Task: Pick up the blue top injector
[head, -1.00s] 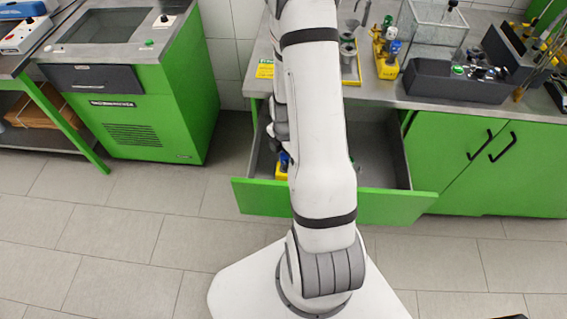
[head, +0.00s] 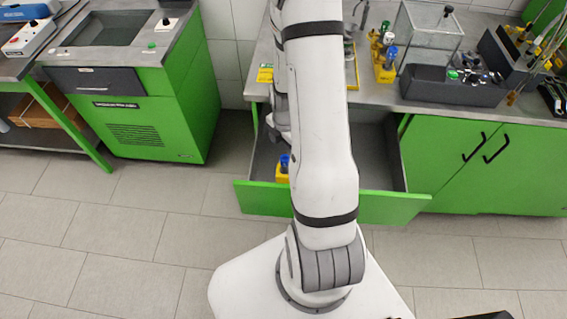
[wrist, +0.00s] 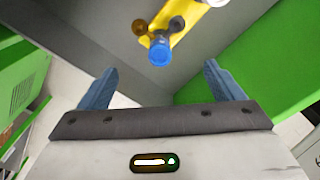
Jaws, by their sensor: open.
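A blue-topped injector (wrist: 160,52) sits at the near end of a yellow holder (wrist: 183,18) inside the open drawer. In the head view the injector (head: 284,160) and the yellow holder (head: 281,175) show just left of my arm, which hides part of the drawer. My gripper (wrist: 161,70) is open and empty, with its two blue fingers apart. In the wrist picture the blue top lies between and just beyond the fingertips. My gripper is hidden in the head view.
The grey drawer with its green front (head: 395,207) encloses the holder; its walls are close around my gripper. On the counter (head: 425,104) stand another yellow holder (head: 384,72) with blue tops, a glass tank (head: 430,40) and a dark rack (head: 450,86).

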